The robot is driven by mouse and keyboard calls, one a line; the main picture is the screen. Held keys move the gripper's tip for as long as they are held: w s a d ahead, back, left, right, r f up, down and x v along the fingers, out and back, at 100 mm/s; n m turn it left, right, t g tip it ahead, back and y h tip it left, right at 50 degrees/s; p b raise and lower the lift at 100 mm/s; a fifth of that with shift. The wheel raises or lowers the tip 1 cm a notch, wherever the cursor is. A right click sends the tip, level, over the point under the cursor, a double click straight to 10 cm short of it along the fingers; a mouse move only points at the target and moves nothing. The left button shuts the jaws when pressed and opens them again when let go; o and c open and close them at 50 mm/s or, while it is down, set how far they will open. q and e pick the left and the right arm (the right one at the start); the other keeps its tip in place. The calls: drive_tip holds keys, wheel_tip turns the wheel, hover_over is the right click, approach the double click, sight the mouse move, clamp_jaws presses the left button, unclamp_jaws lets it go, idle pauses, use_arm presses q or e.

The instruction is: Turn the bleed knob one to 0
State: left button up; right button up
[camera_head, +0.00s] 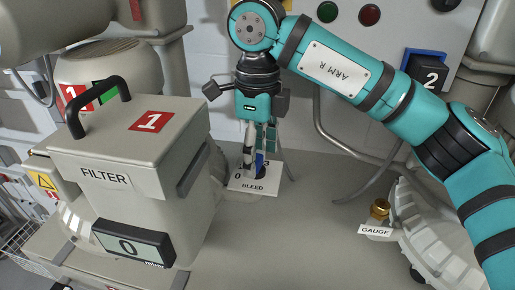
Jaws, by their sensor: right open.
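My left gripper is not in view.
A grey filter housing (190,125) with a black handle, a red 1 label and a display reading 0 stands close at the left. A brass gauge fitting (379,209) and a ribbed grey casing (430,235) are at the right. The grey surface between them is clear.

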drive_tip(key=shift+f, duration=0.35)
drive_tip(key=c, duration=1.2)
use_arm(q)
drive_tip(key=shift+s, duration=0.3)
use_arm(e)
drive_tip(key=shift+o, duration=0.2)
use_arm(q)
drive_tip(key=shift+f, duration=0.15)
use_arm(e)
drive_tip(key=shift+n, duration=0.3)
drive_tip(key=shift+n+b, duration=0.8)
drive_tip(key=n+b, duration=0.1)
drive_tip(key=n, duration=0.2)
drive_tip(key=shift+a, duration=0.15)
drive_tip(key=n+b, duration=0.1)
drive_tip(key=n, duration=0.4)
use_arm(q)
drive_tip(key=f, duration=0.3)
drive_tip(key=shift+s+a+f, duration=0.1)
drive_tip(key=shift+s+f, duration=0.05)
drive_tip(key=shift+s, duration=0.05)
use_arm(e)
drive_tip(key=n, duration=0.4)
drive_tip(key=shift+a+r+n, duration=0.1)
drive_tip(key=shift+a+n, duration=0.05)
drive_tip(key=shift+n, duration=0.25)
